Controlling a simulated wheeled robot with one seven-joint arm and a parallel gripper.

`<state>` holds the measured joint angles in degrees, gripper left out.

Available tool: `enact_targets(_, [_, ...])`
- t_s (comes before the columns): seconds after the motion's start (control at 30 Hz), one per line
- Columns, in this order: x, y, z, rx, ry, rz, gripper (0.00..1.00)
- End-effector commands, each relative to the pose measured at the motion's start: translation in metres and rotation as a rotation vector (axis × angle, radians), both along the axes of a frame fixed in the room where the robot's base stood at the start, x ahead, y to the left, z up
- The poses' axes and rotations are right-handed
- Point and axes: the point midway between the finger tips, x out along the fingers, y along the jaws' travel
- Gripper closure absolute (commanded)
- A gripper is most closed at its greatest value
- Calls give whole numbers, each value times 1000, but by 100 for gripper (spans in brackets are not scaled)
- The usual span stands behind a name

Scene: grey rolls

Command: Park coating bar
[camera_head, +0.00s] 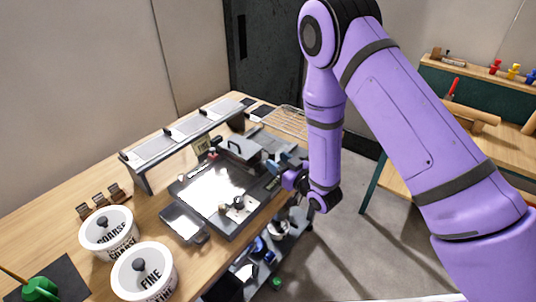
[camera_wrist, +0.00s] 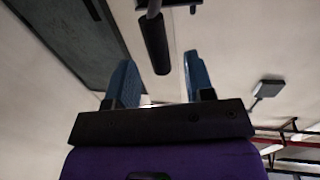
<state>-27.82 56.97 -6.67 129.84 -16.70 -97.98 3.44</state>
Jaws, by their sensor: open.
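My gripper (camera_wrist: 160,82) is open in the wrist view, with one blue fingertip on each side. A black cylindrical grip (camera_wrist: 155,42) on a metal rod shows between the fingertips, apart from both; its depth relative to them is unclear. In the head view my gripper (camera_head: 284,170) is at the right side of a dark flat coating machine (camera_head: 222,233) with a bright plate (camera_head: 208,190). A grey carriage-like part (camera_head: 240,150) spans the machine's back. I cannot tell for sure which part is the coating bar; my gripper and arm hide some of that side.
A raised shelf (camera_head: 183,127) stands behind the machine. A small tray (camera_head: 186,222), a COARSE tub (camera_head: 108,232) and a FINE tub (camera_head: 144,272) are at the front left. A wire rack (camera_head: 288,120) lies at the back. Another bench (camera_head: 480,150) is at right, across open floor.

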Motion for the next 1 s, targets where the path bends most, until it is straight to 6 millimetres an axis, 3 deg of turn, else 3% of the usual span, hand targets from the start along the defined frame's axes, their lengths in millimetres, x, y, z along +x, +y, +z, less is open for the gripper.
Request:
enact_targets(0.3, [33,29,0,1,1,1,52])
enact_targets(0.73, [39,34,0,0,1,0,52])
enact_targets(0.93, [39,34,0,0,1,0,97])
enact_targets(1.0, [39,34,0,0,1,0,100])
